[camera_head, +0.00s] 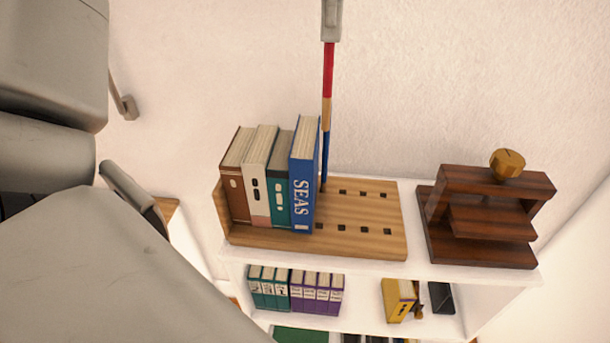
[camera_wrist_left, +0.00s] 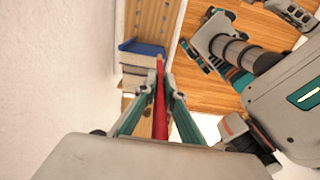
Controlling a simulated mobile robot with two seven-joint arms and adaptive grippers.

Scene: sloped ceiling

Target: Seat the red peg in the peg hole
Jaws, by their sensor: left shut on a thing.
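The red peg (camera_head: 328,70) is a long thin upright rod, red at the top, tan in the middle and blue at the bottom. My left gripper (camera_head: 331,30) shows only as a grey tip at the top edge, shut on the peg's red upper end. In the left wrist view the fingers (camera_wrist_left: 161,85) close on the red peg (camera_wrist_left: 160,105). The peg's blue lower end meets the wooden board (camera_head: 380,240) at its back row of square holes, beside the blue book. I cannot tell whether it is inside a hole.
Several upright books, with a blue book (camera_head: 303,185) on the right, stand just left of the peg. A dark wooden press (camera_head: 480,215) with a brass knob stands right of the board. The wall is close behind. The white shelf (camera_head: 365,292) holds more books below.

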